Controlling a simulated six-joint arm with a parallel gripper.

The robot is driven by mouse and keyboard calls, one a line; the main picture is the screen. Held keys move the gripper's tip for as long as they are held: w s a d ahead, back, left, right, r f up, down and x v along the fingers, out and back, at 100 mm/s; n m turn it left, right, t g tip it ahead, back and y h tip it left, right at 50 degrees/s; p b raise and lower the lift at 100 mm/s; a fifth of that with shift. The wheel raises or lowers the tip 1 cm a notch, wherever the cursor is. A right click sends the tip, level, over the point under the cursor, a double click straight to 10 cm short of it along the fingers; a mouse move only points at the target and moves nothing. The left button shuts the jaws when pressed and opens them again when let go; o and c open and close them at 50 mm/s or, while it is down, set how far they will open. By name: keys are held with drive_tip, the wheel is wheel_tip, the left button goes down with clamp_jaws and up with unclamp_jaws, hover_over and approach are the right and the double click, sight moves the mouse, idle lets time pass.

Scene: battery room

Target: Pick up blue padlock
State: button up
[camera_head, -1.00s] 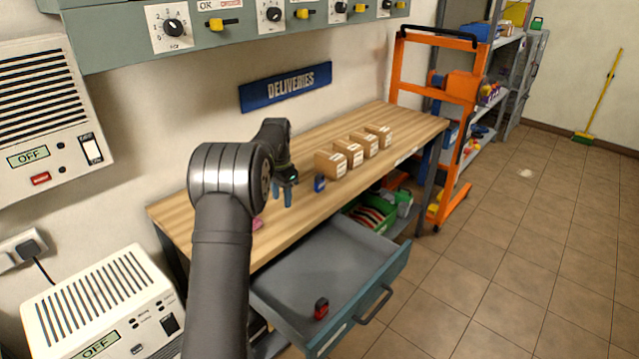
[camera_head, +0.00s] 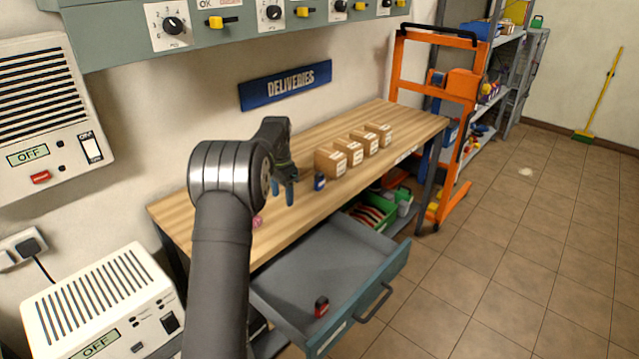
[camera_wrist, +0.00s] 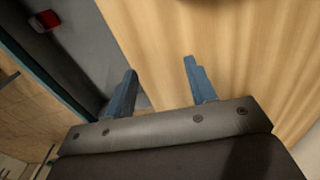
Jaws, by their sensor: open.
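The blue padlock (camera_head: 319,182) stands on the wooden workbench, near its front edge and in front of the row of small boxes. My gripper (camera_head: 283,195) is open and empty above the bench, a little to the left of the padlock in the head view. In the wrist view the two blue fingers of my gripper (camera_wrist: 160,82) are spread apart, with bare wood and the bench's edge between and beyond them. The blue padlock does not show in the wrist view.
A red padlock (camera_head: 321,306) lies in the open grey drawer (camera_head: 290,285) below the bench; it also shows in the wrist view (camera_wrist: 45,20). Several cardboard boxes (camera_head: 331,163) line the workbench (camera_head: 190,215). A pink object (camera_head: 257,221) sits partly behind my arm.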

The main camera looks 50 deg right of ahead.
sight(318, 177)
drive_tip(key=d+r+n+t+h, duration=0.1)
drive_tip(key=d+r+t+h, duration=0.1)
drive_tip(key=d+r+h, duration=0.75)
drive_tip(key=d+f+y, duration=0.1)
drive_tip(key=d+f, duration=0.1)
drive_tip(key=f, duration=0.1)
drive_tip(key=w+d+f+y, duration=0.1)
drive_tip(key=d+f, duration=0.2)
drive_tip(key=f, duration=0.1)
drive_tip(key=d+f+y, duration=0.1)
drive_tip(key=d+f, duration=0.1)
drive_tip(key=f, duration=0.1)
drive_tip(key=shift+w+d+f+y, duration=0.25)
drive_tip(key=shift+w+d+f, duration=0.05)
drive_tip(key=shift+d, duration=0.05)
drive_tip(key=shift+a+x, duration=0.15)
drive_tip(key=shift+x, duration=1.4)
drive_tip(key=shift+a+x, duration=0.15)
drive_tip(key=shift+x, duration=1.4)
drive_tip(key=shift+w+f, duration=0.1)
drive_tip(key=shift+f, duration=0.05)
clamp_jaws()
